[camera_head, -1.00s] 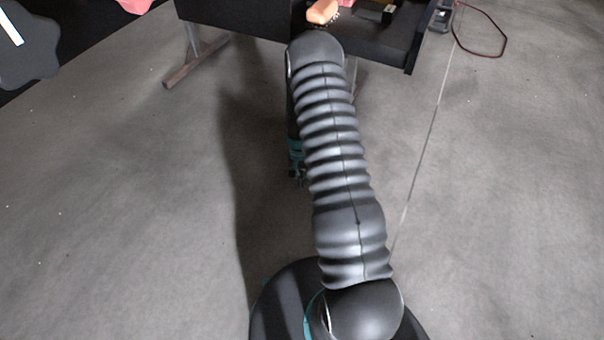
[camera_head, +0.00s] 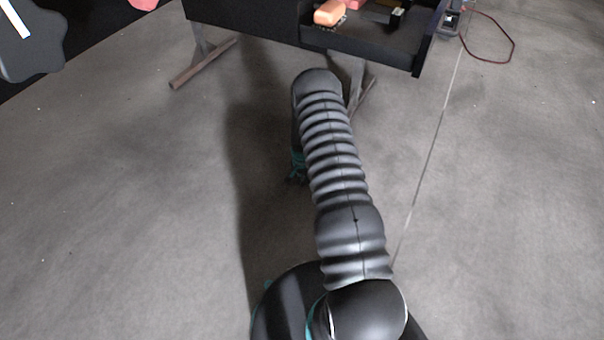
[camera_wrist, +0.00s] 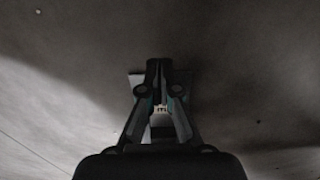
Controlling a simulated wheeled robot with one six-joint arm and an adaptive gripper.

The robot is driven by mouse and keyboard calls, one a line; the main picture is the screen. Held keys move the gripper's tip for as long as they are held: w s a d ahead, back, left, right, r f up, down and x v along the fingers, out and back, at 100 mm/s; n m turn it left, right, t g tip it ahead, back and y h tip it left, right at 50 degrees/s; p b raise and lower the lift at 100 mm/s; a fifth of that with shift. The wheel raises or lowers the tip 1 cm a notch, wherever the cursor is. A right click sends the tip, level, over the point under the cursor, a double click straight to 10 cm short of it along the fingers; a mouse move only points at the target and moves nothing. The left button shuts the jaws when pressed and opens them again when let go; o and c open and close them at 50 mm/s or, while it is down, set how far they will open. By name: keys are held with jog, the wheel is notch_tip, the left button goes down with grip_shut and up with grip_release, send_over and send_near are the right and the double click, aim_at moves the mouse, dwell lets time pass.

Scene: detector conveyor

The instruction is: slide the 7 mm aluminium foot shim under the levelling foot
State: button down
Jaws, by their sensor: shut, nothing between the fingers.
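My gripper (camera_wrist: 159,68) is shut in the wrist view, its fingertips together over grey floor. The levelling foot cannot be made out in either view.
A dark bench (camera_head: 250,24) on splayed metal legs (camera_head: 203,66) stands ahead. Its open tray (camera_head: 380,48) holds a brush with an orange back (camera_head: 328,12). A red cable (camera_head: 512,42) lies on the floor at the right. The floor around my base is clear.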

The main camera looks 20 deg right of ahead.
notch_tip(320, 180, down, 2)
jog(key=shift+w+d+r, duration=0.15)
jog(key=shift+w+d, duration=0.6)
jog(key=shift+d, duration=0.25)
jog(key=shift+w+d, duration=0.45)
jog(key=shift+d, duration=0.15)
jog(key=shift+b, duration=0.3)
